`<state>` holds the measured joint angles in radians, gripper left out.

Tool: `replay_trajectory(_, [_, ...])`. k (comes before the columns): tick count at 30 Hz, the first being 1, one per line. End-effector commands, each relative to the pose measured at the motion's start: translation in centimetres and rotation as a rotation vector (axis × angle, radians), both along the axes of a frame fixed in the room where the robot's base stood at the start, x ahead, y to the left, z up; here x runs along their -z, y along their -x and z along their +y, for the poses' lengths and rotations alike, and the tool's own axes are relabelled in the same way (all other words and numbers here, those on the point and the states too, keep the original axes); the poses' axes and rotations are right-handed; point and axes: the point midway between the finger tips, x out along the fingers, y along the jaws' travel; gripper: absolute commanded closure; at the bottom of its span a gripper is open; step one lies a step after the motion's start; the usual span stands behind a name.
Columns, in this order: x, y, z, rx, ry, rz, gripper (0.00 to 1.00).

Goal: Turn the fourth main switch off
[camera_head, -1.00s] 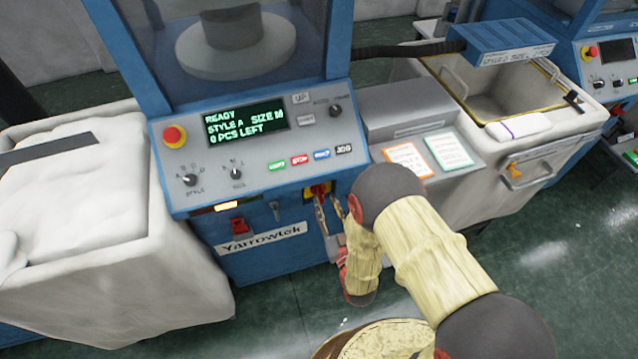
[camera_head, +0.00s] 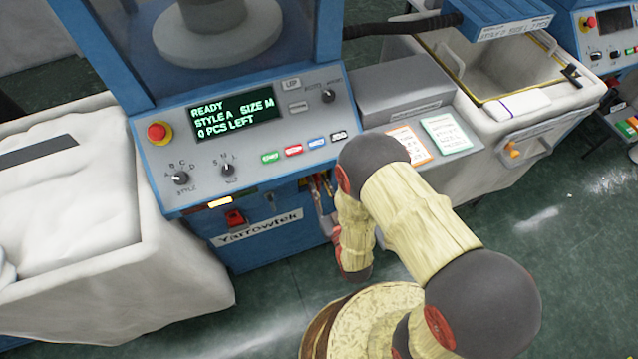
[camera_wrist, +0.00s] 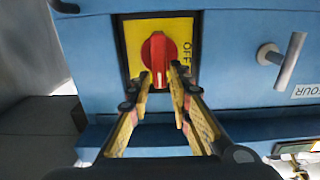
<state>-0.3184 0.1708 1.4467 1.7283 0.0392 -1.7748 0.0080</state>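The main switch is a red rotary knob (camera_wrist: 158,55) on a yellow plate (camera_wrist: 133,28) in the wrist view. The knob's white mark points toward the bottom of that picture. The word OFF stands sideways at the plate's right edge. My gripper (camera_wrist: 160,75) is open, with one finger on each side of the knob's lower end. I cannot tell whether the fingers touch it. In the head view my gripper (camera_head: 319,192) is at the machine's front, under the control panel, and the switch is mostly hidden there.
A metal T-shaped handle (camera_wrist: 284,60) sticks out right of the switch, near a partly cut-off label (camera_wrist: 306,90). The control panel (camera_head: 240,175) overhangs above. White bins (camera_head: 70,270) flank the machine.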

Motion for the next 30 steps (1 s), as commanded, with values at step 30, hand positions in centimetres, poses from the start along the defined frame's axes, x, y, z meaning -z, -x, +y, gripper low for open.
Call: replay_trajectory(30, [0.03, 0.08, 0.34, -0.001, 0.121, -0.036, 1.0])
